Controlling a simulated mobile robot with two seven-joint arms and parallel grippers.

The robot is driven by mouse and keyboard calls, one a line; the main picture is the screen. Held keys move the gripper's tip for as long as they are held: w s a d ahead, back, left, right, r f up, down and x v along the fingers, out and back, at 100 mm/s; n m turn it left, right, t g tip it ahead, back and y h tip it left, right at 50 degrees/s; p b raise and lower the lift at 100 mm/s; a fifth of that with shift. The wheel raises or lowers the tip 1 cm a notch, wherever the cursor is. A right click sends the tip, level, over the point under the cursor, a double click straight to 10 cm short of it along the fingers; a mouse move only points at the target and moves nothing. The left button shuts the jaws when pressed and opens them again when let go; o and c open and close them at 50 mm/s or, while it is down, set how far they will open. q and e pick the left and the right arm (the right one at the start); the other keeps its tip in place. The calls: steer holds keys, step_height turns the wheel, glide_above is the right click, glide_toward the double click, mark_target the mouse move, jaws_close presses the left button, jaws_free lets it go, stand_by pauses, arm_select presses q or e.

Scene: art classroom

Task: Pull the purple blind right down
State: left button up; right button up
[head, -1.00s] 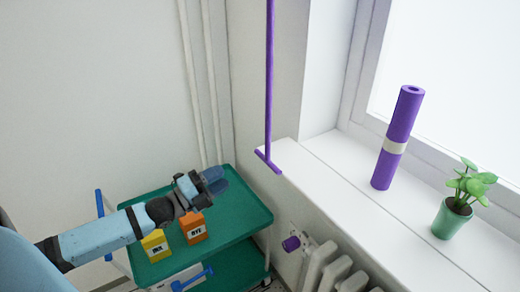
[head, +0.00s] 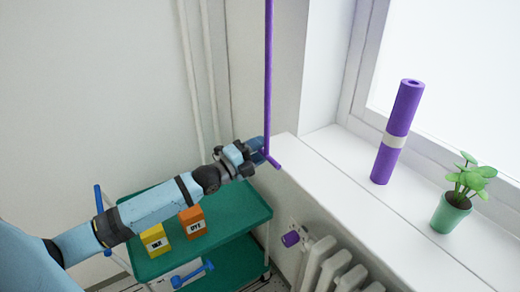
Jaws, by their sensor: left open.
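A purple pull rod (head: 267,80) hangs from above the top of the head view and ends in a short purple crossbar (head: 272,160) near the corner of the windowsill. The blind itself is not in view. My left gripper (head: 258,150) is open at the crossbar, overlapping its left end in the picture. I cannot tell whether the bar is between the fingers or only beside them. My right gripper is not in view.
A white windowsill (head: 330,180) holds a purple roll (head: 398,132) and a potted plant (head: 455,205). A green trolley (head: 245,215) carries yellow (head: 155,240) and orange (head: 193,221) boxes.

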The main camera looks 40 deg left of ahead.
arm_select(q)
steer(key=shift+w, duration=0.1)
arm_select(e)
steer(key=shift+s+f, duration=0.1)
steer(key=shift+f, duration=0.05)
arm_select(q)
jaws_close()
steer(key=shift+f, duration=0.2)
step_height(320, 180, down, 28)
steer(key=b, duration=1.2)
steer(key=shift+f, duration=0.2)
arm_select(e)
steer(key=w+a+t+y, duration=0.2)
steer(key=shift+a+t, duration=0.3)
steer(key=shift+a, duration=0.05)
arm_select(q)
jaws_free()
